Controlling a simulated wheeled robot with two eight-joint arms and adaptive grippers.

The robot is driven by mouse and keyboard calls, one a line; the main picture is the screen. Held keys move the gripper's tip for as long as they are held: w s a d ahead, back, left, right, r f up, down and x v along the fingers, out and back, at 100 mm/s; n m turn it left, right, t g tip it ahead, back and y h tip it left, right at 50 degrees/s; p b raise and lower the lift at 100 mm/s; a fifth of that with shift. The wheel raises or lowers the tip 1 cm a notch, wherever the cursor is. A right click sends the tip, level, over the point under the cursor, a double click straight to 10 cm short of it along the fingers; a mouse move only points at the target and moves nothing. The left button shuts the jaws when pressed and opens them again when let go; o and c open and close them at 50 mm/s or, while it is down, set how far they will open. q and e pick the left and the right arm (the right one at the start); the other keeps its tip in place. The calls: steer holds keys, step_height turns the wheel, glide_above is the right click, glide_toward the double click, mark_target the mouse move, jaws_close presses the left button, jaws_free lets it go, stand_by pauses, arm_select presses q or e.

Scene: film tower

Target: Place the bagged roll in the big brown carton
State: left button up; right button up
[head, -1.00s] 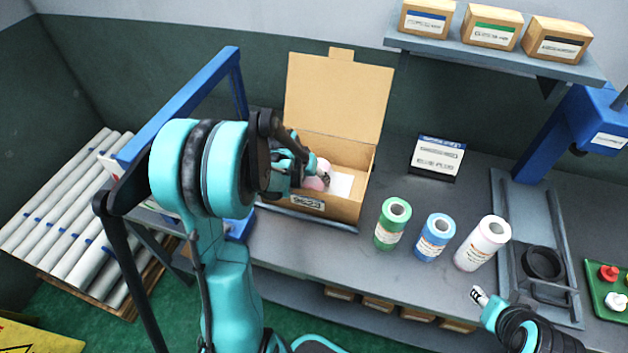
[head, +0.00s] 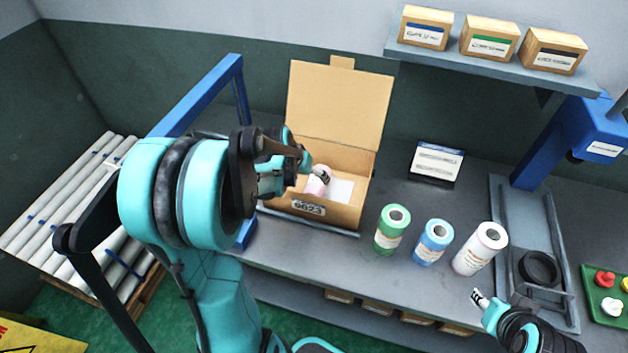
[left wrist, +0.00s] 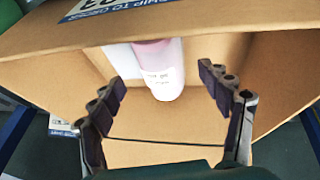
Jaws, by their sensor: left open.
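The big brown carton (head: 349,211) stands on the bench with its rear flap up. In the left wrist view, its cardboard wall (left wrist: 275,85) surrounds the pinkish-white roll. The bagged roll (head: 316,185) lies inside the carton, partly hidden by my left gripper in the head view.
Green (head: 392,230), blue (head: 434,242) and white (head: 480,248) rolls stand on the bench right of the carton. A label box (head: 436,162) stands behind them. A blue frame (head: 200,97) rises left of the carton. A grey fixture (head: 520,215) occupies the right side.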

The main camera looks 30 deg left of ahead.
arm_select(q)
steer(key=p+v, duration=0.1)
steer(key=v, duration=0.4)
steer(key=shift+s+r+p, duration=0.2)
steer(key=shift+r+p, duration=0.1)
steer(key=shift+r, duration=0.1)
steer(key=shift+s+d+r, duration=0.15)
steer(key=shift+r, duration=0.1)
steer(key=s+d+r+m+t+y, duration=0.1)
steer(key=s+d+r, duration=0.5)
steer(key=s+d, duration=0.6)
steer(key=d+m+t, duration=0.1)
steer(key=d+m, duration=0.1)
steer(key=d, duration=0.2)
steer(key=shift+s+d, duration=0.15)
steer(key=shift+s, duration=0.2)
step_height(320, 180, down, 3)
steer(key=b, duration=0.3)
